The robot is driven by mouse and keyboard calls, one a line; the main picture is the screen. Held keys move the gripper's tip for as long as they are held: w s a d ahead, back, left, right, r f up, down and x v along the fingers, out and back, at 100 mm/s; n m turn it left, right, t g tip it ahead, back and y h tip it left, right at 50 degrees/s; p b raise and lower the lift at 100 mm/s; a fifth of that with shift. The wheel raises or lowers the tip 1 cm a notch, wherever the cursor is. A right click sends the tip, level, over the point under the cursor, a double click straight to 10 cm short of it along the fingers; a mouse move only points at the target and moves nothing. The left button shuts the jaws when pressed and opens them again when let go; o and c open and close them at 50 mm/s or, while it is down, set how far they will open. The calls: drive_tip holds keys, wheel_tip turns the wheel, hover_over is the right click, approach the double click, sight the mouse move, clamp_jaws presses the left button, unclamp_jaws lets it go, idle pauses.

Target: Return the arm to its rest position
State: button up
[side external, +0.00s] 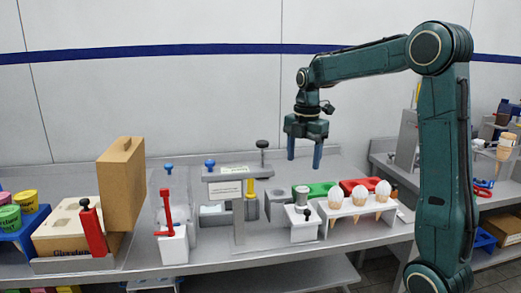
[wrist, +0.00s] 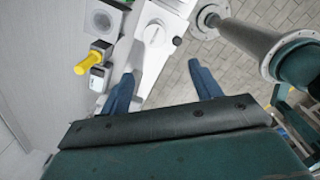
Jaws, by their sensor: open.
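My gripper (side external: 304,146) hangs from my green arm above the back of the steel counter (side external: 270,250) in the side external view. Its two blue fingers point down and stand apart, with nothing between them.
A white rack (side external: 345,208) holds several ice cream cones. Left of it stand a machine with a yellow handle (side external: 250,187), a red-levered dispenser (side external: 166,210) and a tan box (side external: 121,185). Another cone (side external: 505,147) stands at far right. Air around my gripper is clear.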

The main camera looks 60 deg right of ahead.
drive_tip(key=s+a+r+m+t, duration=0.25)
drive_tip(key=s+a+m, duration=0.55)
drive_tip(key=a, duration=0.4)
drive_tip(key=s+a+f+m+t, duration=0.2)
drive_tip(key=s+a+m, duration=0.5)
drive_tip(key=s+m, duration=0.1)
drive_tip(key=shift+s+f+m+t, duration=0.25)
drive_tip(key=shift+s+m+t, duration=0.1)
drive_tip(key=shift+s, duration=0.25)
